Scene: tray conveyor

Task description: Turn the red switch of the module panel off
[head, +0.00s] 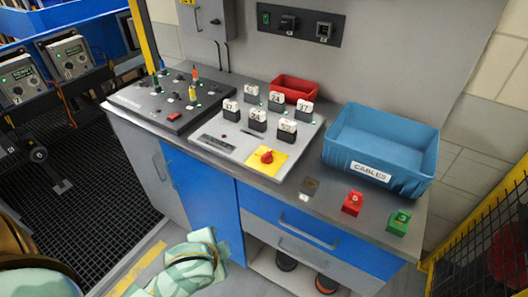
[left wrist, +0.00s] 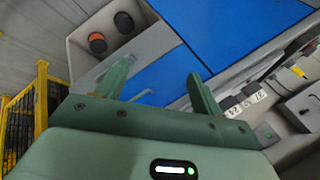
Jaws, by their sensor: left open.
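The module panel (head: 232,143) is a pale sloped panel on the counter, with several numbered modules standing on it. The red switch (head: 266,157) is a round knob on a yellow plate (head: 281,163) at the panel's front right corner. My left arm shows at the bottom of the head view, low in front of the counter and well apart from the switch. In the left wrist view my left gripper (left wrist: 160,68) is open and empty, its fingers in front of blue cabinet fronts (left wrist: 235,35). My right gripper is in neither view.
A dark control panel (head: 168,104) stands left of the module panel. A blue cables bin (head: 350,160) stands to the right, a red bin (head: 295,88) behind. Small red (head: 352,203) and green (head: 399,223) blocks sit near the counter's front edge. A yellow-framed fence (head: 480,225) stands at right.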

